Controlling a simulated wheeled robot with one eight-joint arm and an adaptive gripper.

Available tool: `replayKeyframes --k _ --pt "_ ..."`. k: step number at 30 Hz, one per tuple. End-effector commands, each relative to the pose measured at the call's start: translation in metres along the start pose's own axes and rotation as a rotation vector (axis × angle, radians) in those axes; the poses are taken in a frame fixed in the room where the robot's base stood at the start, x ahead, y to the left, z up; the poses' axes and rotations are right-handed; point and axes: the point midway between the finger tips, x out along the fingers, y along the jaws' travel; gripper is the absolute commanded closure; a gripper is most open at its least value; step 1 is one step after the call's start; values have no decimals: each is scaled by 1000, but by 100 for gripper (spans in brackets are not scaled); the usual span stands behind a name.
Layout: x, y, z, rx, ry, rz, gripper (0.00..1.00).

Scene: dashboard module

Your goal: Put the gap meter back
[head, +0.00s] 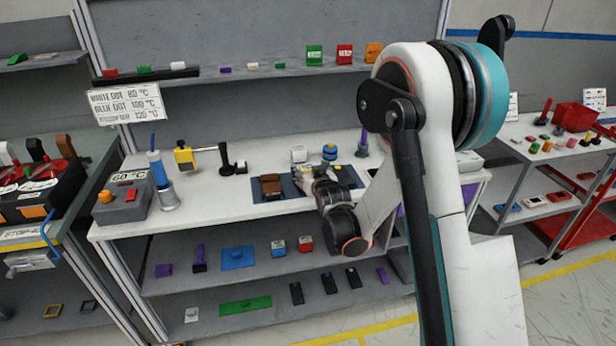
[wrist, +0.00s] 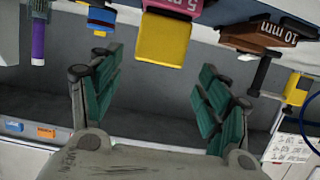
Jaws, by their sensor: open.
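No object is clearly identifiable as the gap meter. Two labelled blocks are in the wrist view: a pink and yellow block (wrist: 165,40) marked 5, and a brown block (wrist: 262,36) marked 10 mm. The brown block also shows in the head view (head: 270,187), on a dark blue mat (head: 291,189) on the bench. My gripper (wrist: 160,66) is open and empty, its green-padded fingers wide apart. The pink and yellow block appears between and beyond the fingertips; contact cannot be told. In the head view my wrist hides part of the mat.
A yellow and black tool (head: 185,157), a blue-topped cylinder (head: 160,180) and a grey 60 °C box (head: 122,197) stand on the bench's left. A blue and yellow piece (head: 329,152) and a purple-handled tool (head: 363,143) stand behind the mat. Shelves (head: 205,278) below hold small parts.

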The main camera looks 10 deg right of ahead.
Motion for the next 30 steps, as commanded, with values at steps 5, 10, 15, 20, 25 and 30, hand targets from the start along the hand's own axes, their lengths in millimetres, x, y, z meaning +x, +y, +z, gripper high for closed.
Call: replayKeyframes --k 5,10,15,20,25,30 --pt "22 3 5 1 0 1 30" --pt "45 4 5 0 0 0 30" --pt "49 4 3 0 0 0 30" --pt "49 4 3 0 0 0 44" --pt "49 4 3 0 0 0 82" --pt "48 4 3 0 0 0 86"
